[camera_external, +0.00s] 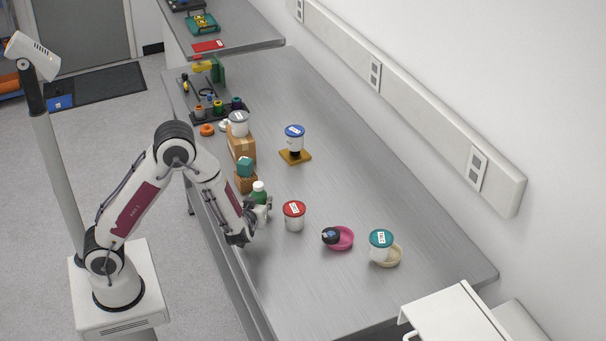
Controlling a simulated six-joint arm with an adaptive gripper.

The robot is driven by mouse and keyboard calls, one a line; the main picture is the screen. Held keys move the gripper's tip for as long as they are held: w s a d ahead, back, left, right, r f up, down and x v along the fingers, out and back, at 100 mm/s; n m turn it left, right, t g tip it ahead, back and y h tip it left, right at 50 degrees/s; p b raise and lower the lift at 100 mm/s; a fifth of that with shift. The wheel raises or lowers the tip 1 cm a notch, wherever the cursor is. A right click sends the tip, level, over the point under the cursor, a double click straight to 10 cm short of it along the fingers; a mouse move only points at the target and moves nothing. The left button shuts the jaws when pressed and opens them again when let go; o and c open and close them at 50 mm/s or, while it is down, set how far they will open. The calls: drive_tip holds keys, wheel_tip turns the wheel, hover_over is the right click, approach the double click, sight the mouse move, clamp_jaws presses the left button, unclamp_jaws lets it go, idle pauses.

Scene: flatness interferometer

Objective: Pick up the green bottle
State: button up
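The green bottle (258,194) with a white cap stands upright on the grey metal bench, near its front edge. My gripper (250,232) is low over the bench, just in front of the bottle in the picture. The lower part of the bottle is hidden behind my gripper and wrist. I cannot tell whether the fingers touch the bottle or are open or shut.
A red-lidded jar (294,216) stands close to the right. A pink dish (344,238) and a teal-lidded jar (380,246) are farther right. The bench's middle (345,195) is clear.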

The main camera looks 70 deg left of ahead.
sight(258, 184)
drive_tip(key=shift+r, duration=0.2)
drive_tip(key=shift+r, duration=4.8)
